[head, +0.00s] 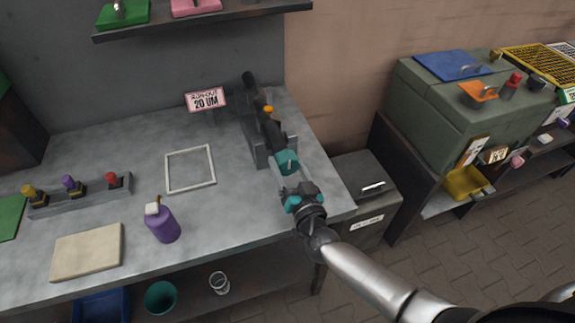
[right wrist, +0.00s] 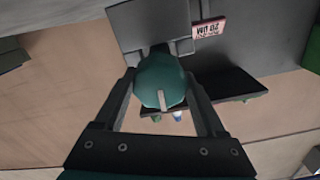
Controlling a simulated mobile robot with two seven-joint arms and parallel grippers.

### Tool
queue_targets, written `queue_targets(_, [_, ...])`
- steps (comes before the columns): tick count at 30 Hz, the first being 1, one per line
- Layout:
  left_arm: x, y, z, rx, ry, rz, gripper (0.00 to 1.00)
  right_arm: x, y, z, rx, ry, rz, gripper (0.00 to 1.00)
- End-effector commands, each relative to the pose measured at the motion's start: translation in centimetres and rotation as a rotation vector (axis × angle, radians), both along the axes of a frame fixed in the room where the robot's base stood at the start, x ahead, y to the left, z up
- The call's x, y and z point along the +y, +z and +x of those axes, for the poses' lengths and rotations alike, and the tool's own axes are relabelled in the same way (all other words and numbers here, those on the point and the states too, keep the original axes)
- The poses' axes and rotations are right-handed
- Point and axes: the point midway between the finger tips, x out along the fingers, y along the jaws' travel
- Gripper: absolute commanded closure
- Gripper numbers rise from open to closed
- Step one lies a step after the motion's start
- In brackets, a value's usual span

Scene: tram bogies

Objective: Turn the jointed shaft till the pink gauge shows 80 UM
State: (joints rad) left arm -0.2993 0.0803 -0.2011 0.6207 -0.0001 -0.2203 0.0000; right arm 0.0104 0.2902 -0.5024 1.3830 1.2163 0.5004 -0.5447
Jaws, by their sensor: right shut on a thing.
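The jointed shaft (head: 265,122) is dark and lies in a grey stand (head: 256,146) at the right end of the bench. It has a small orange mark and a teal end knob (head: 288,159) facing me. The pink gauge (head: 205,99) stands left of the shaft and reads RUN-OUT 20 UM; it shows upside down in the right wrist view (right wrist: 208,28). My right gripper (head: 288,171) is shut on the teal knob. In the right wrist view its fingers stand either side of the knob (right wrist: 160,83), which carries a pale line. My left gripper is not in view.
A purple bottle (head: 163,224), a beige pad (head: 88,251), a white square outline (head: 190,169) and a rack of colored knobs (head: 81,193) are on the bench. A shelf (head: 220,20) hangs above. A grey cabinet (head: 366,190) stands right of the bench.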

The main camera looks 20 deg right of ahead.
Motion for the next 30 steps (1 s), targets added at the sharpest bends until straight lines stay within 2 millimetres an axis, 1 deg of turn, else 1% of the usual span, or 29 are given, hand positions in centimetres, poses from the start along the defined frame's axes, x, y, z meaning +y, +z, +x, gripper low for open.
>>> queue_targets(8, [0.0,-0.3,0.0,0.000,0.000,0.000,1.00,0.0,-0.1,-0.1,0.009,-0.002,0.208,0.83])
queue_targets(21, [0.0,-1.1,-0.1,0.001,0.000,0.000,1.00,0.0,-0.1,-0.1,0.021,-0.001,0.619,0.83])
queue_targets(30, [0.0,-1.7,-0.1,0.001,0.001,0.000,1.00,0.1,0.0,0.0,0.028,-0.001,0.837,0.83])
